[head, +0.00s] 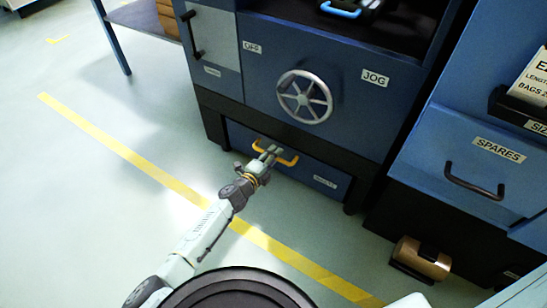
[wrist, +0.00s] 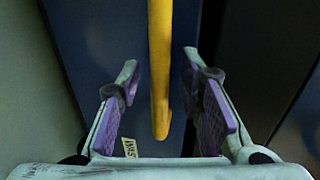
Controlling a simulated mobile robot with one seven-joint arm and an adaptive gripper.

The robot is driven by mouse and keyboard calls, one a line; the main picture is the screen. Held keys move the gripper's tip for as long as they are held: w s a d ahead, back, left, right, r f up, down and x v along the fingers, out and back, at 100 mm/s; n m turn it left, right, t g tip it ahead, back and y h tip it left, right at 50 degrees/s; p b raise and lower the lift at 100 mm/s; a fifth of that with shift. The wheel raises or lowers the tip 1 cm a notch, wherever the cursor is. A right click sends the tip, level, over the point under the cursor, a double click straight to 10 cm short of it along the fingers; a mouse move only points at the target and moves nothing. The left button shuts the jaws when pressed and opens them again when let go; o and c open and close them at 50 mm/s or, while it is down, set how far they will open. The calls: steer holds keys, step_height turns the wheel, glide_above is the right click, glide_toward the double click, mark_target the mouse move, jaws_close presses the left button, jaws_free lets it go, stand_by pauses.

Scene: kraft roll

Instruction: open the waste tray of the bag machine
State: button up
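The waste tray (head: 305,172) is a blue drawer front low on the bag machine (head: 335,125), and it looks flush in its dark frame. A small label, too small to read in the head view, is on its right part. The tray's yellow handle (head: 288,161) is a bar across its upper part. My gripper (head: 268,150) is at the handle. In the wrist view the yellow handle (wrist: 160,70) runs between the two open fingers, with a gap on both sides. The blue tray front (wrist: 85,60) lies behind it.
A grey handwheel (head: 304,97) is above the tray. A blue SPARES drawer (head: 470,165) with a black handle stands at the right. A brown roll (head: 422,259) sits on the floor at lower right. The floor in front, with a yellow line (head: 130,157), is clear.

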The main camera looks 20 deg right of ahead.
steer(key=shift+d, duration=0.1)
steer(key=shift+c, duration=0.2)
jaws_close()
stand_by(0.7)
